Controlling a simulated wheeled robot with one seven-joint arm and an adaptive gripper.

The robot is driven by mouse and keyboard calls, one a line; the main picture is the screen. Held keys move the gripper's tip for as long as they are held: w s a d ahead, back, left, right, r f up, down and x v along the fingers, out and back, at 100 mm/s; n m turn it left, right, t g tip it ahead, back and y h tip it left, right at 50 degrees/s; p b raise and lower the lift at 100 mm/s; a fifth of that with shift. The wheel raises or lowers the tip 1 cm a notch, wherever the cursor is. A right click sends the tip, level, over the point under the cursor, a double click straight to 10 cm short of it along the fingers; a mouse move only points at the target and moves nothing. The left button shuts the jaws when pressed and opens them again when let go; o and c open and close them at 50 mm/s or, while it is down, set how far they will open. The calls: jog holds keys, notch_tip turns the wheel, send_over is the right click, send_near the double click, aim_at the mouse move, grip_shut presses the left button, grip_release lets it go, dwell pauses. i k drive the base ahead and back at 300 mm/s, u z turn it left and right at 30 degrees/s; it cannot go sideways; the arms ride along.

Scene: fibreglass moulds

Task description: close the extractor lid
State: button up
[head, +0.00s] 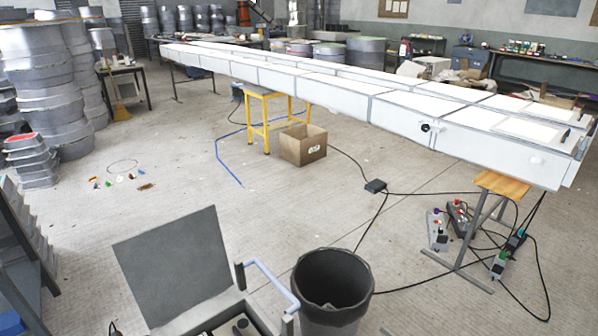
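A grey box at the bottom of the head view has a flat dark grey lid (172,262), which I take to be the extractor lid. The lid is open and stands up, leaning back from the box. The box's pale rim (192,312) shows, with some dark items inside; the picture's bottom edge cuts off the rest. A light blue bar (273,285) on grey brackets runs along the box's right side. My gripper is not in view.
A black bin (333,287) stands close to the box's right. Small coloured items lie on the floor beyond the lid. A cardboard box (303,146), cables and a long white table (330,88) are farther back. Open floor lies between.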

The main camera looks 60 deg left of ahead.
aim_at(170, 268)
jog(key=i, duration=2.2)
jog(key=u, duration=3.8)
jog(key=k, duration=0.6)
jog(key=u, duration=0.3)
jog(key=i, duration=1.15)
jog(key=u, duration=0.4)
